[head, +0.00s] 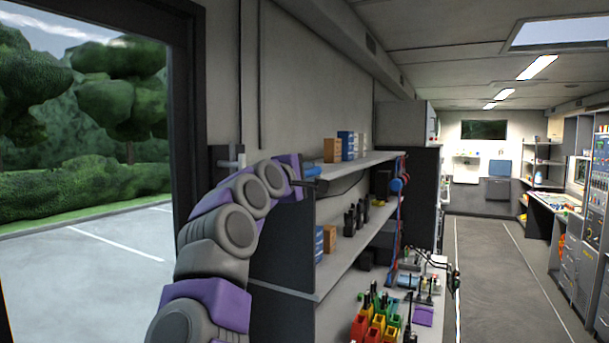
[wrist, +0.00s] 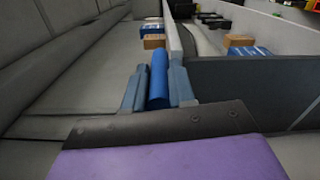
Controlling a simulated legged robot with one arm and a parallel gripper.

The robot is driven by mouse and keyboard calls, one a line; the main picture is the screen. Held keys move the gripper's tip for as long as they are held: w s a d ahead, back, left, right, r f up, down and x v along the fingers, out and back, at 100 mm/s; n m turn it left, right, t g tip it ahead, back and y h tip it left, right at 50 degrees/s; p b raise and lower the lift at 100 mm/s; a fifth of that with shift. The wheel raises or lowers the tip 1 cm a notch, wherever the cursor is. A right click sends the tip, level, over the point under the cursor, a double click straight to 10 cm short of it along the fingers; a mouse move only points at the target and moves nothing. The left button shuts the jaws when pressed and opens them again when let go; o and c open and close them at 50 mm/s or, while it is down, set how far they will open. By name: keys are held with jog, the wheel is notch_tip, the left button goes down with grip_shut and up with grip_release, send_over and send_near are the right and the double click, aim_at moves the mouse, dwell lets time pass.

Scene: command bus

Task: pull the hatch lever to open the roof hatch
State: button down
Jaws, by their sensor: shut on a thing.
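My gripper (head: 316,185) is at the end of my purple and grey arm, beside the near end of the upper shelf. In the wrist view its two blue-grey fingers (wrist: 157,82) are shut on a blue cylinder (wrist: 158,68), which lies lengthwise between them. A bit of blue also shows by the gripper in the head view (head: 312,172). I cannot tell whether this cylinder is the hatch lever; what it joins to is hidden. A bright rectangular opening in the ceiling (head: 562,31) at the upper right may be the roof hatch; its cover is not clear.
Shelves (head: 345,178) with boxes and radios stand right of my arm. Below are colored bins (head: 375,318) and tools. A grey aisle floor (head: 490,265) runs clear to the back. Consoles (head: 583,215) line the right. A large doorway or window (head: 90,130) is at left.

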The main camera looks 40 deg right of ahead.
jog(key=shift+d+f, duration=0.2)
jog(key=shift+f, duration=0.25)
jog(key=c, duration=1.4)
grip_release()
jog(key=o, duration=0.5)
jog(key=shift+a, duration=0.2)
jog(key=shift+c, duration=0.2)
jog(key=shift+r, duration=0.15)
jog(key=b+v, duration=0.1)
jog(key=v, duration=1.6)
jog(key=shift+a, duration=0.25)
